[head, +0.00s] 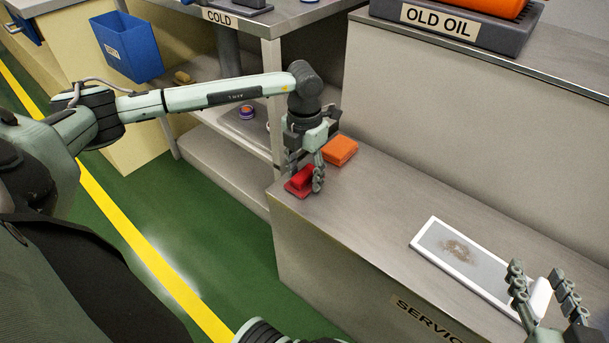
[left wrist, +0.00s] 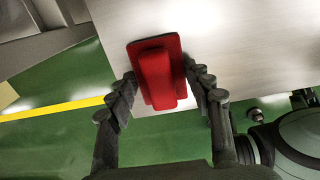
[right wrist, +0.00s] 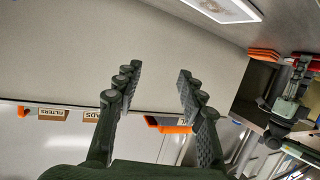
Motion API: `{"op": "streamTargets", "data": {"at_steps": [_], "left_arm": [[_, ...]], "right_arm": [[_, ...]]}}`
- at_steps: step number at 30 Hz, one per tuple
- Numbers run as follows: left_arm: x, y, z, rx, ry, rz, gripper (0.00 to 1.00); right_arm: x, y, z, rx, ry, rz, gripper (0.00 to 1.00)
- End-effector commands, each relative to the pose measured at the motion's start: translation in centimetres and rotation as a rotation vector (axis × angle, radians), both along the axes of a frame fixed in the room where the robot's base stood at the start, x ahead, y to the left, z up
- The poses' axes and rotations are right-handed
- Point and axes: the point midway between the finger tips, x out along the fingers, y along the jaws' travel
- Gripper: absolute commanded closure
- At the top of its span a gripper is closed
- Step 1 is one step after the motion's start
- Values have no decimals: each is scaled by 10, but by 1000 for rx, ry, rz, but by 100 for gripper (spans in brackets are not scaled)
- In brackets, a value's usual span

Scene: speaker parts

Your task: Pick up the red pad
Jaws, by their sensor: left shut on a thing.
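The red pad (head: 298,184) has a raised handle-like ridge and is at the near left corner of the steel service counter. In the left wrist view the red pad (left wrist: 158,72) is between the fingers of my left gripper (left wrist: 165,95). My left gripper (head: 305,175) points down and is shut on the pad's ridge. I cannot tell whether the pad still touches the counter. My right gripper (head: 545,290) is open at the counter's right end. In the right wrist view my right gripper (right wrist: 160,90) has its fingers apart with nothing between them.
An orange pad (head: 341,150) lies just behind the red one. A white-framed panel with a brown stain (head: 430,236) lies on the counter, with a white object (head: 541,296) near my right gripper. The counter middle (head: 385,195) is clear. An OLD OIL tray (head: 445,28) stands behind.

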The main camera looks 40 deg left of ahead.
Motion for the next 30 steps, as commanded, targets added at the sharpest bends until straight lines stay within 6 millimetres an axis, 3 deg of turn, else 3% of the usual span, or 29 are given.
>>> {"op": "streamTargets", "data": {"at_steps": [5,9,15,21,30], "left_arm": [[1,0,18,0,-2,1,78],[1,1,43,1,-5,0,78],[-50,11,68,5,1,-1,78],[-90,18,92,3,0,0,78],[-114,21,107,1,-1,1,78]], "right_arm": [[-1,-4,-3,-9,22,-6,60],[-4,-14,-17,-39,83,-24,60],[-9,-21,-27,-59,137,-37,60],[-11,-23,-31,-66,155,-41,60],[-11,-23,-31,-66,155,-41,60]]}}
